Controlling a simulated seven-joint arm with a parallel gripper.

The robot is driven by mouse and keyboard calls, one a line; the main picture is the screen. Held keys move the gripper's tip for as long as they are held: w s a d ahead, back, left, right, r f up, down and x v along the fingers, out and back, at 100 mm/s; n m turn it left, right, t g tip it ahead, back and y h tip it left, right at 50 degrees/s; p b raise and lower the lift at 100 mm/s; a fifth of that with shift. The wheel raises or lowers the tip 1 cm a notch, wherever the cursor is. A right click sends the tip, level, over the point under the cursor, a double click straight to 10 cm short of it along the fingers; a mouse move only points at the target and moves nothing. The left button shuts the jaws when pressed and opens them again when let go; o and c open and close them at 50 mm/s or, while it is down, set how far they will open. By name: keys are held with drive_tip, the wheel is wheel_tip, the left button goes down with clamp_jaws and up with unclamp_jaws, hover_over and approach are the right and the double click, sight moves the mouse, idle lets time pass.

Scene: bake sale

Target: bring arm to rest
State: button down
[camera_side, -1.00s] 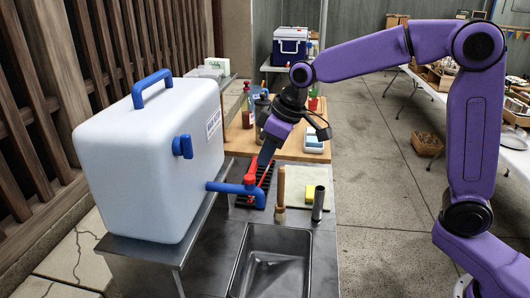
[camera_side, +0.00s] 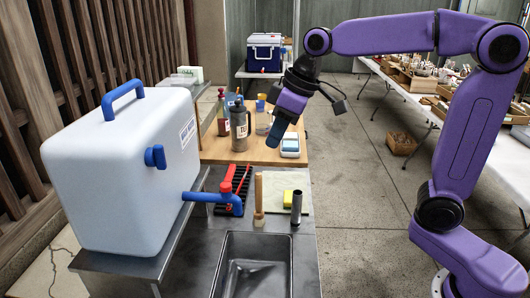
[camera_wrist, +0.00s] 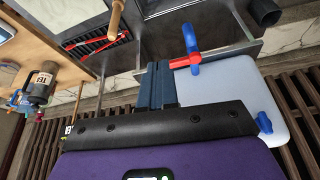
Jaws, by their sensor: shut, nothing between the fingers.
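My gripper (camera_side: 275,136) is shut and empty. It points down in mid-air in the side view, above and behind the sink stand, in front of the wooden table. In the wrist view its dark blue fingers (camera_wrist: 157,82) lie together with nothing between them. The white water tank (camera_side: 125,170) stands at left in the side view, and its blue tap with a red handle (camera_side: 226,187) sticks out to the right. My gripper is apart from the tap. The tank (camera_wrist: 225,103) and red handle (camera_wrist: 186,60) also show in the wrist view.
The steel sink (camera_side: 268,238) is at the front. A wooden-handled tool (camera_side: 258,192), a dark cylinder (camera_side: 297,207) and a yellow sponge (camera_side: 288,198) stand behind it. Bottles (camera_side: 239,128) crowd the wooden table (camera_side: 250,155). Open floor (camera_side: 355,190) lies to the right.

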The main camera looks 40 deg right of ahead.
drive_tip(key=s+d+f+n+g, duration=0.1)
drive_tip(key=s+f, duration=0.3)
drive_tip(key=s, duration=0.5)
drive_tip(key=s+d+f+n+g+h, duration=0.1)
drive_tip(key=s+d+f+n, duration=0.1)
drive_tip(key=s+f, duration=0.3)
drive_tip(key=s+d+f+n+g+h, duration=0.1)
drive_tip(key=s+d+f, duration=0.3)
drive_tip(key=s, duration=0.8)
drive_tip(key=shift+s+f+n, duration=0.25)
drive_tip(key=shift+s+n, duration=0.05)
drive_tip(key=shift+n, duration=0.3)
idle(0.4)
